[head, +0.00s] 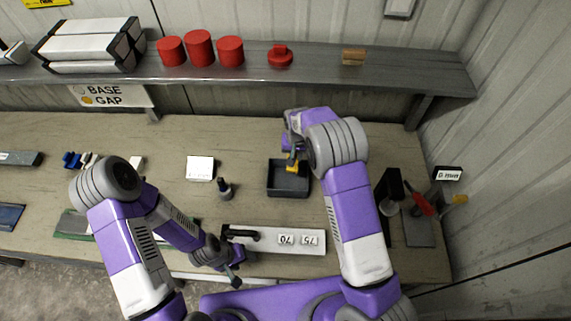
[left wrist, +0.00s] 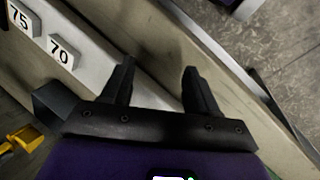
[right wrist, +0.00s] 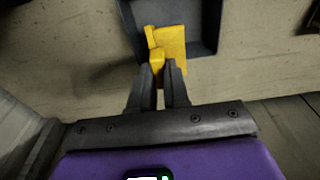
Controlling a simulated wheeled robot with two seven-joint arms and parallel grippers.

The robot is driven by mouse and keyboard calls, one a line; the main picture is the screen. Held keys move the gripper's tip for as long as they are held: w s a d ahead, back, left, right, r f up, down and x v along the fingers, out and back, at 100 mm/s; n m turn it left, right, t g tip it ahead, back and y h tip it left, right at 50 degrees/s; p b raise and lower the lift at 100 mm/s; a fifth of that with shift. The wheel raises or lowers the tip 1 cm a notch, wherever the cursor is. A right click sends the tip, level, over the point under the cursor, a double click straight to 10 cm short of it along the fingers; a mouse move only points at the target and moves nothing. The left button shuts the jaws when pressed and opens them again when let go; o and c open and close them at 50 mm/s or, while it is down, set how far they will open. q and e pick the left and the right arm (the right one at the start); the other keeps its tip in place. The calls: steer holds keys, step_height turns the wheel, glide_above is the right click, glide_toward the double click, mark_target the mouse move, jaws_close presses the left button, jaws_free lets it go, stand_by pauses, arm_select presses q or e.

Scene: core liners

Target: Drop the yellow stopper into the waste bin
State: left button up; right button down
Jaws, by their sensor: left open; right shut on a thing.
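The yellow stopper (head: 292,166) is between the fingers of my right gripper (head: 293,155). The right wrist view shows the stopper (right wrist: 167,43) at the tips of the nearly closed fingers (right wrist: 161,75). Behind it is a dark, square, open-topped bin (head: 288,191), whose wall also shows in the right wrist view (right wrist: 205,25). The stopper appears over the bin's back part; its height above the floor of the bin is unclear. My left gripper (head: 234,272) is open and empty by the table's front edge; its spread fingers show in the left wrist view (left wrist: 158,85).
A white board (head: 312,243) with tags 75 and 70 and a black handle lies in front of the bin. A dark bottle (head: 224,190) and a white box (head: 201,168) stand left. A dark stand (head: 391,188) and a red-handled tool (head: 421,198) are right. A shelf (head: 330,78) runs behind.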

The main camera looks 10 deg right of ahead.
mark_target(296, 164)
arm_select(q)
steer(key=shift+s+f+b, duration=0.3)
steer(key=shift+s+b, duration=0.1)
steer(key=shift+b, duration=0.05)
arm_select(e)
steer(key=shift+s+f, duration=0.35)
steer(key=shift+f, duration=0.2)
arm_select(q)
steer(key=shift+w+f+b, duration=0.1)
steer(key=shift+f+b, duration=1.1)
steer(key=shift+f, duration=0.1)
arm_select(e)
steer(key=shift+w+f, duration=0.1)
steer(key=shift+f, duration=2.2)
steer(key=c, duration=1)
jaws_free()
steer(key=shift+c, duration=0.2)
arm_select(q)
steer(key=shift+r, duration=0.1)
arm_select(e)
steer(key=shift+r, duration=0.15)
arm_select(q)
step_height(296, 164, up, 4)
steer(key=p, duration=0.4)
steer(key=shift+r, duration=0.15)
arm_select(e)
steer(key=r, duration=0.5)
steer(key=s+r, duration=0.1)
steer(key=r, duration=0.1)
steer(key=shift+r, duration=0.2)
